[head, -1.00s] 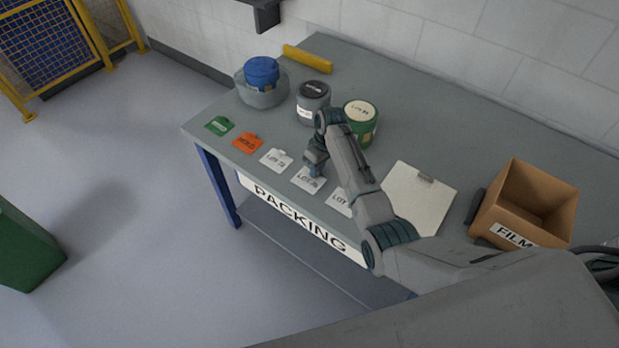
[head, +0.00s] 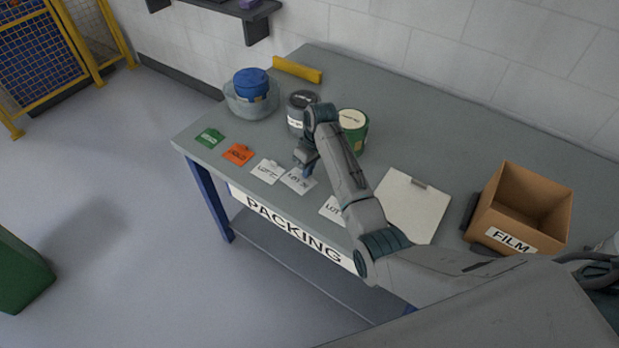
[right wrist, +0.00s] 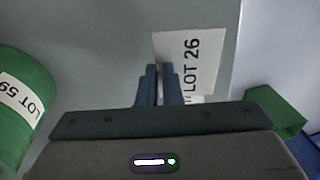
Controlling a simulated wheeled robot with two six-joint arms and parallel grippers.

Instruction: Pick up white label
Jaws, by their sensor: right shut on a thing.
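My right gripper (head: 306,164) is shut on a white label marked LOT 26 (head: 299,181), near the front edge of the table. In the right wrist view the fingertips (right wrist: 160,78) pinch the label (right wrist: 200,50) at one edge, and it appears slightly above the tabletop. Another white label (head: 266,171) lies just to its left. A third white label marked LOT (head: 332,209) lies to its right, partly hidden by my right arm. My left gripper is not in view.
Green (head: 209,138) and orange (head: 238,154) labels lie at the left of the table (head: 420,110). Behind stand a clear bowl with a blue-lidded tub (head: 250,85), a grey tub (head: 297,118) and a green tub (head: 355,143). A clipboard (head: 410,205) and a FILM box (head: 510,240) are right.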

